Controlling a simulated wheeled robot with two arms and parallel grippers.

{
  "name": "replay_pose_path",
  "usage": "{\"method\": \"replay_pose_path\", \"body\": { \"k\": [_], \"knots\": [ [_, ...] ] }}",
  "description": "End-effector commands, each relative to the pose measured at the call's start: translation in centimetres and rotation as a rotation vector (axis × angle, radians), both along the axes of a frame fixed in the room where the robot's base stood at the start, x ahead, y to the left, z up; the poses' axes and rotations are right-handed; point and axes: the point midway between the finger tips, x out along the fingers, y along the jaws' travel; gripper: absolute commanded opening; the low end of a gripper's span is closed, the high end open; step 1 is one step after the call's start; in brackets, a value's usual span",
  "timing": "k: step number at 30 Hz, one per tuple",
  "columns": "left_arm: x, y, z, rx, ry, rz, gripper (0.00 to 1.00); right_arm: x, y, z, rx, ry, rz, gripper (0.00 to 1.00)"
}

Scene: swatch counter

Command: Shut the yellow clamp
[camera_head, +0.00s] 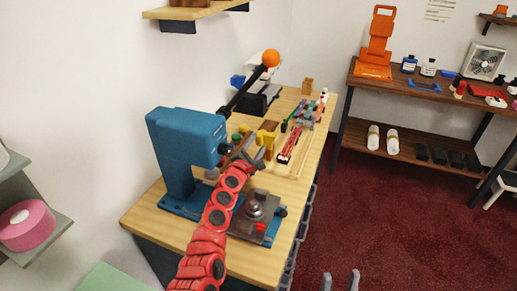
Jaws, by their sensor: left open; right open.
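The yellow clamp (267,137) is on the wooden counter, just behind and to the right of the blue press-like machine. It is small in view and its lower part is partly covered, so I cannot tell how far its jaw stands open. My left arm, red and segmented, reaches up over the counter from the bottom. My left gripper (257,160) is open, close in front of the yellow clamp; I cannot tell whether they touch. My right gripper (340,281) is open and empty at the bottom edge, over the floor right of the counter.
The blue machine (187,140) stands tall left of my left arm. A grey metal device (256,212) sits on the counter's near end. A black lever with an orange ball (271,58) rises behind. A shelf (420,95) stands at the far right, with open red carpet before it.

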Motion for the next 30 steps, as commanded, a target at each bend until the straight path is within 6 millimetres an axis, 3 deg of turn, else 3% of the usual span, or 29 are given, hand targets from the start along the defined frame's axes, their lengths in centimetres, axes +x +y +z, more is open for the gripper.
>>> {"method": "replay_pose_path", "body": {
  "k": [6,18,27,30],
  "knots": [
    [1.3,-0.6,-0.2,0.002,-0.001,0.000,0.55,0.0,0.0,-1.6,0.000,0.000,0.000,0.50],
    [1.6,-0.7,-0.1,0.001,0.002,0.002,0.53,0.0,0.0,-1.7,0.000,0.000,0.000,0.50],
    [1.6,-0.7,-0.1,0.001,0.002,0.001,0.00,0.0,0.0,-1.7,0.000,0.000,0.000,0.50],
    [1.6,-0.7,-0.1,0.001,0.002,0.001,0.00,0.0,0.0,-1.7,0.000,0.000,0.000,0.50]
  ]
}}
